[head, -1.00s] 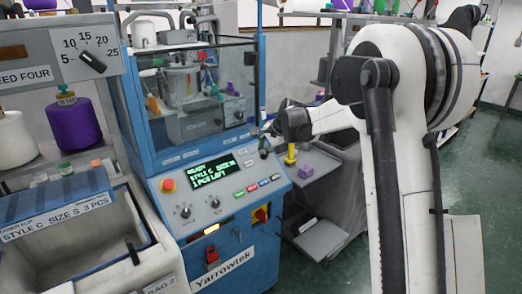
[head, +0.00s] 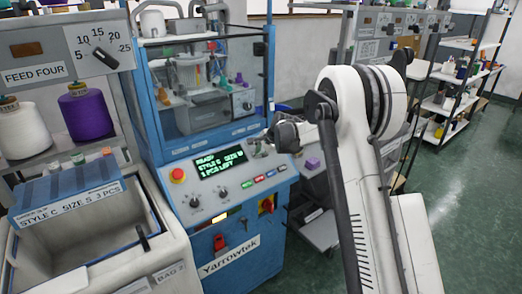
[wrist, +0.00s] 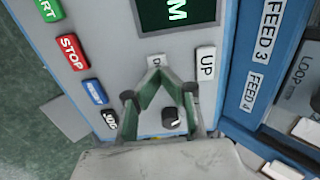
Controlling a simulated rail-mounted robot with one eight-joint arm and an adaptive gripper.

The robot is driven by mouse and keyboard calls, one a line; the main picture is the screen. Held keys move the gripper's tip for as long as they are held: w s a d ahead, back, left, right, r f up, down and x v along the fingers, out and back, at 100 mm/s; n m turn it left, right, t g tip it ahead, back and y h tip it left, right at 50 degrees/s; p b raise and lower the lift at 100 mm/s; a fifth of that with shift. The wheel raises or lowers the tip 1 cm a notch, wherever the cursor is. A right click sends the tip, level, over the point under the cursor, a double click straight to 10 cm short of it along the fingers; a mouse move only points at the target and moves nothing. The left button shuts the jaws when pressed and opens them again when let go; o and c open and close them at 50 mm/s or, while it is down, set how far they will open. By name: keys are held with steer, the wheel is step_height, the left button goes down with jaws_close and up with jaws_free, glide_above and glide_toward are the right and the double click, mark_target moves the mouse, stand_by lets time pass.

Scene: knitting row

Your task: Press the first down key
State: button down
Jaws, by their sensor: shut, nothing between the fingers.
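In the wrist view a white key (wrist: 155,61) marked with a "D" shows just past my fingertips, the rest of its label hidden by them. A white UP key (wrist: 206,62) is to its right. My gripper (wrist: 160,72) has its green fingers closed to a point with nothing held. The tips overlap the lower edge of the "D" key; I cannot tell whether they touch it. In the head view my gripper (head: 259,147) is at the right of the lit green display (head: 220,160), which shows READY, a style and size line and pieces left. The down key cannot be made out there.
A black knob (wrist: 172,118) shows between my fingers. STOP (wrist: 73,52) and other coloured keys line the left of the panel in the wrist view. A red emergency button (head: 178,175) is left of the display. A glass-fronted enclosure (head: 205,85) rises behind the panel.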

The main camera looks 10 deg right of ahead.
steer(key=shift+f, duration=0.15)
steer(key=shift+w+a+f+b, duration=0.15)
steer(key=shift+w+f+b, duration=0.3)
steer(key=shift+b, duration=0.7)
steer(key=v, duration=1.4)
steer(key=shift+b, duration=0.35)
steer(key=shift+s, duration=0.1)
